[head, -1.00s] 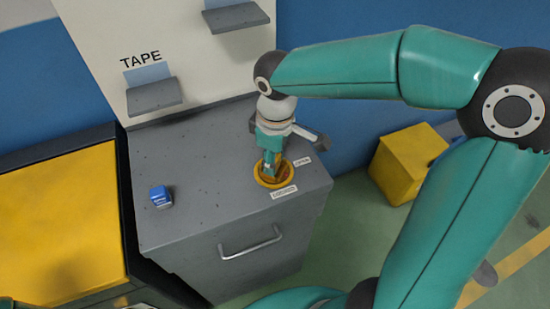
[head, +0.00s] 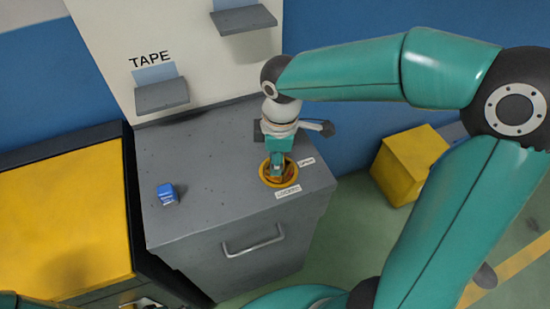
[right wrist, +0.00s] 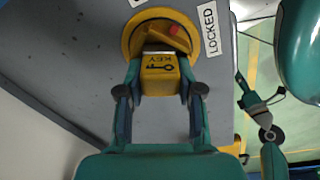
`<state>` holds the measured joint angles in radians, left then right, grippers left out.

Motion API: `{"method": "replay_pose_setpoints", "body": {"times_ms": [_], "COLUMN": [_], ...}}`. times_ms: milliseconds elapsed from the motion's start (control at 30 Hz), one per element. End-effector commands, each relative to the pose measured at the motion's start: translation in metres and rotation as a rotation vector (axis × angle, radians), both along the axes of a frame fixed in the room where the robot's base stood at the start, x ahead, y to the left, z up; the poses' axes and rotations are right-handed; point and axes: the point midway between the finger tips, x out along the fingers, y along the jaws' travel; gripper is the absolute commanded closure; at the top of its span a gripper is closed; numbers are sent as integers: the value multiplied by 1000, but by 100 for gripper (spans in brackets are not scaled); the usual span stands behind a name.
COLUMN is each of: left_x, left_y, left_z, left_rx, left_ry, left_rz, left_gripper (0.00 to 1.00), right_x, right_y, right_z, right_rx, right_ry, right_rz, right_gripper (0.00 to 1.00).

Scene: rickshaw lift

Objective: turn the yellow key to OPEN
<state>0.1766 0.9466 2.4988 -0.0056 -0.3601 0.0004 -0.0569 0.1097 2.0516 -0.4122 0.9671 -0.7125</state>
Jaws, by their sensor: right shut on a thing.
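The yellow key (right wrist: 159,75) has a block-like handle printed with KEY and a key symbol. It sits in a round yellow dial (head: 278,182) on top of the grey cabinet. My right gripper (right wrist: 160,72) is shut on the key, one finger on each side; in the head view it comes down onto the dial from above. A LOCKED label (right wrist: 210,30) lies beside the dial. A second label (head: 306,162) lies to the dial's right. A red tab (right wrist: 174,30) shows on the dial, between the two labels. Whether a teal part in the right wrist view (right wrist: 262,115) is my left gripper is unclear.
A small blue box (head: 167,194) lies on the grey cabinet top (head: 215,160), left of the dial. A panel marked TAPE with small shelves (head: 162,95) stands behind. A yellow box (head: 408,165) is on the floor at right. A yellow-topped unit (head: 60,220) adjoins at left.

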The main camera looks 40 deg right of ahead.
Motion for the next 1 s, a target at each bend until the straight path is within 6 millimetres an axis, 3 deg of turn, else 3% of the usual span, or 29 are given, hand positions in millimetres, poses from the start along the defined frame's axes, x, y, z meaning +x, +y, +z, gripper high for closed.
{"method": "replay_pose_setpoints", "body": {"times_ms": [33, 267, 300, 500, 1000], "left_x": [0, 0, 0, 0, 0], "left_y": [0, 0, 0, 0, 0], "left_z": [-7, -7, -7, -6, -1], "left_rx": [0, 0, 0, 0, 0], "left_ry": [0, 0, 0, 0, 0], "left_rz": [0, 0, 0, -1, 0], "left_gripper": [60, 60, 60, 60, 60], "right_x": [-18, -18, -18, -18, -15], "right_y": [-8, -7, -7, -7, -6], "right_z": [-29, -30, -30, -28, -16], "right_rx": [-34, -34, -34, -33, -29], "right_ry": [84, 84, 84, 83, 69], "right_rz": [36, 36, 35, 34, 29], "right_gripper": [100, 100, 51, 20, 20]}}
